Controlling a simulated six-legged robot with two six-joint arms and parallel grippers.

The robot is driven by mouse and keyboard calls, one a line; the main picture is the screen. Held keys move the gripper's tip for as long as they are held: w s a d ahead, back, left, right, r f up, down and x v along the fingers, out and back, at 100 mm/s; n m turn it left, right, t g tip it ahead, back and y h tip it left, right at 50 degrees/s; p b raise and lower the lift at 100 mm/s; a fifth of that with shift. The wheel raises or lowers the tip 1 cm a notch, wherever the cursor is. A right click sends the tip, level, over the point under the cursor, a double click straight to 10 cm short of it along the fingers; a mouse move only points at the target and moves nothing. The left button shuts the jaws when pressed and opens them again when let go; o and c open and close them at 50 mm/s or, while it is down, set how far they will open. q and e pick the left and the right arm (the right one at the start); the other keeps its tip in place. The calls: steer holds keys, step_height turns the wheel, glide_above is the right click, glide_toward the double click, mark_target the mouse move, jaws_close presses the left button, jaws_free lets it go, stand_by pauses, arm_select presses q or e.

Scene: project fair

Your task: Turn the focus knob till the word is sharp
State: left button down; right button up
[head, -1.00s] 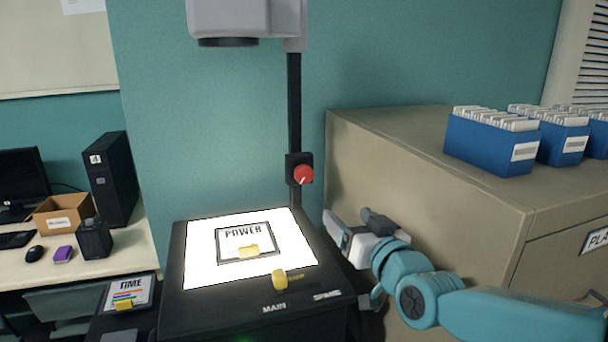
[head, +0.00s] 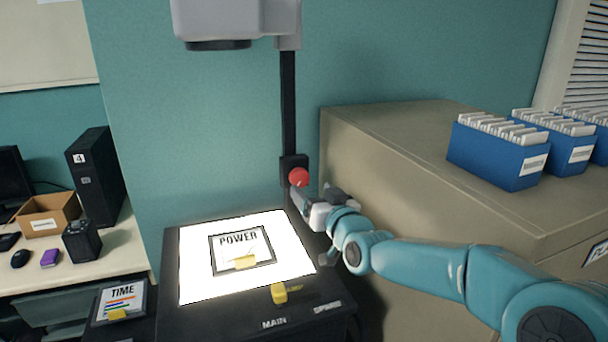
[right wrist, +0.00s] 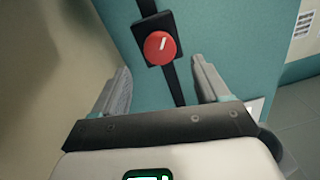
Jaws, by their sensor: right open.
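The red focus knob (head: 299,177) sits on a black block on the projector's upright post (head: 288,105). It also shows in the right wrist view (right wrist: 160,48), with a white mark pointing up and slightly right. My right gripper (head: 318,196) is just below and right of the knob. In the right wrist view its fingers (right wrist: 165,82) are open and apart, with the knob ahead between their lines and not held. The lit stage (head: 200,280) bears a framed slide reading POWER (head: 240,252). The projected word is not in view. My left gripper is not in view.
The projector head (head: 237,20) hangs above the stage. A beige cabinet (head: 390,140) with blue file boxes (head: 495,155) stands close to the right of my arm. A TIME slide (head: 120,300) lies at lower left, beside a desk with a cardboard box (head: 48,218).

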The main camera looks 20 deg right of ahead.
mark_target(301, 180)
steer(key=w, duration=0.1)
steer(key=w+p, duration=0.1)
steer(key=w, duration=0.3)
steer(key=shift+w+a+p, duration=0.25)
steer(key=shift+a+p, duration=0.05)
steer(key=shift+a, duration=0.05)
steer(key=c, duration=1)
steer(key=n+b, duration=0.1)
steer(key=b, duration=0.2)
steer(key=shift+f+n, duration=0.35)
steer(key=shift+n, duration=0.05)
steer(key=shift+c, duration=0.2)
steer(key=shift+r+n, duration=0.15)
steer(key=shift+n, duration=0.55)
steer(key=shift+r+n, duration=0.2)
steer(key=shift+n, duration=1)
steer(key=o, duration=1)
steer(key=shift+o, duration=0.2)
